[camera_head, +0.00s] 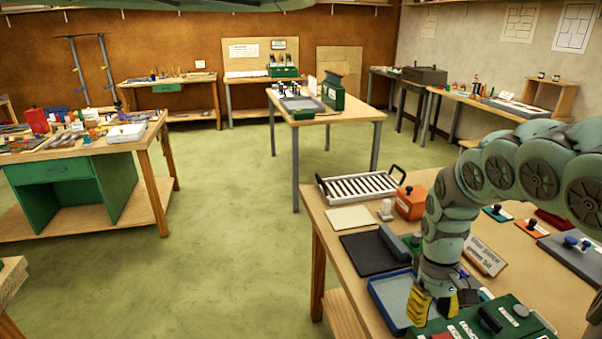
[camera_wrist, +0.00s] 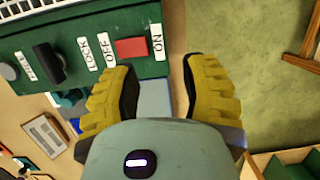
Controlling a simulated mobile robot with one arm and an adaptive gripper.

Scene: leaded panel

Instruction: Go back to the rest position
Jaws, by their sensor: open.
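My gripper (camera_head: 432,303) is at the end of my arm, above the near part of the right-hand workbench. In the wrist view, its two yellow fingers (camera_wrist: 152,95) are spread wide apart with nothing between them. Beyond the fingers is a green panel (camera_wrist: 90,35) with white labels reading LOCK, OFF and ON, a red block and a black handle. The panel also shows in the head view (camera_head: 470,328) at the bench's near edge, partly cut off. Whether the gripper touches anything is not clear.
The workbench (camera_head: 335,222) holds a blue tray (camera_head: 379,287), a dark mat (camera_head: 366,255), a slatted rack (camera_head: 358,187) and an orange box (camera_head: 410,203). Green floor (camera_head: 230,220) lies open to the left. Another cluttered bench (camera_head: 150,135) stands at the left.

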